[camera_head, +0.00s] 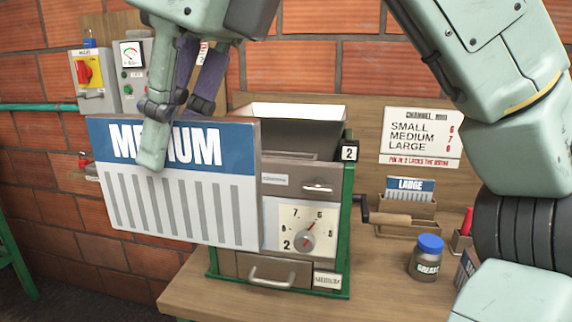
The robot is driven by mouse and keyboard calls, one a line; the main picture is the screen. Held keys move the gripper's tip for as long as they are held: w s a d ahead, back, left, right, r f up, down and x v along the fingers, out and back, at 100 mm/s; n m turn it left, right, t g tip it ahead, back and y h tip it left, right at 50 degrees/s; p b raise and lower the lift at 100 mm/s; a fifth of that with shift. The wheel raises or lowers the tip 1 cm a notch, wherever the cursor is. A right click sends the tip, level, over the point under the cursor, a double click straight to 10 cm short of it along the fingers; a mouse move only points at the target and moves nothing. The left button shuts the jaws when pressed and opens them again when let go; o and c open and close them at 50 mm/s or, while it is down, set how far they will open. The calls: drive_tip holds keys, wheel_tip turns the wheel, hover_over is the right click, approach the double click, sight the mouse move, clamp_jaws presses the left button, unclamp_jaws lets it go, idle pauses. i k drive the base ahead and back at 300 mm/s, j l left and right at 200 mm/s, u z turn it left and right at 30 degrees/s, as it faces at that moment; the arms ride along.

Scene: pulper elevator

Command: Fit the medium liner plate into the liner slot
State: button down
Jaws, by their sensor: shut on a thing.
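The medium liner plate (178,210) is a white plate with a blue band lettered MEDIUM and a row of grey vertical slots. My gripper (163,135) is shut on its upper part, with one finger across the lettering in front. The plate hangs slightly tilted in front of the left side of the pulper (345,230), a green-framed machine with a pale open hopper (295,112) on top. The plate hides that left side. I cannot pick out the liner slot; it may be behind the plate. Whether the plate touches the machine is unclear.
The pulper has a dial (304,238), a lower drawer (268,272) and a side crank (388,218). A blue-lidded grease jar (427,258) and a holder with a LARGE plate (409,190) stand right on the bench. A channel sign (422,137) and switch boxes (93,78) are behind.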

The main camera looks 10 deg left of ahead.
sight(287, 211)
drive_tip(key=i, duration=1.15)
drive_tip(key=k+l, duration=0.15)
drive_tip(key=k, duration=0.15)
drive_tip(key=k+l+u, duration=0.1)
drive_tip(key=k, duration=0.25)
